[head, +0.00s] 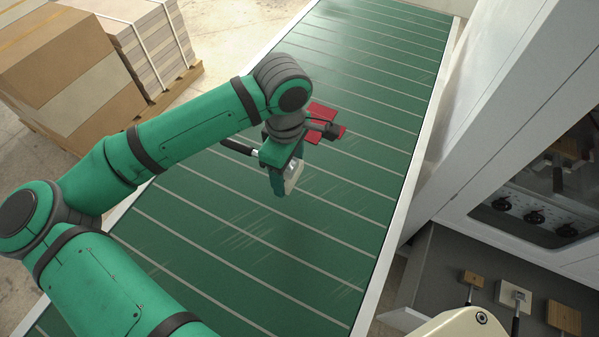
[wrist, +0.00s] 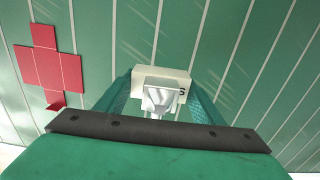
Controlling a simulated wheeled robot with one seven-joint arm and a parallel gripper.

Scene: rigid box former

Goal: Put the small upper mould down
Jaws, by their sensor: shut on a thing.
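My gripper (head: 283,183) is over the green striped belt (head: 250,225). It is shut on the small upper mould (head: 294,176), a cream block with a dark S on its side. In the wrist view the mould (wrist: 160,76) sits between the fingers of my gripper (wrist: 158,100), with a pale metal piece on it. A black rod with a metal end (head: 238,147) sticks out left of the gripper; I cannot tell whether it belongs to the mould. The mould's underside is hidden, and I cannot tell whether it touches the belt.
A red cross-shaped blank (head: 320,115) lies flat on the belt behind the gripper, also in the wrist view (wrist: 45,62). The belt in front is clear. A grey machine (head: 510,120) and a dark shelf with several wooden blocks (head: 473,279) stand right. Boxes (head: 60,75) stand back left.

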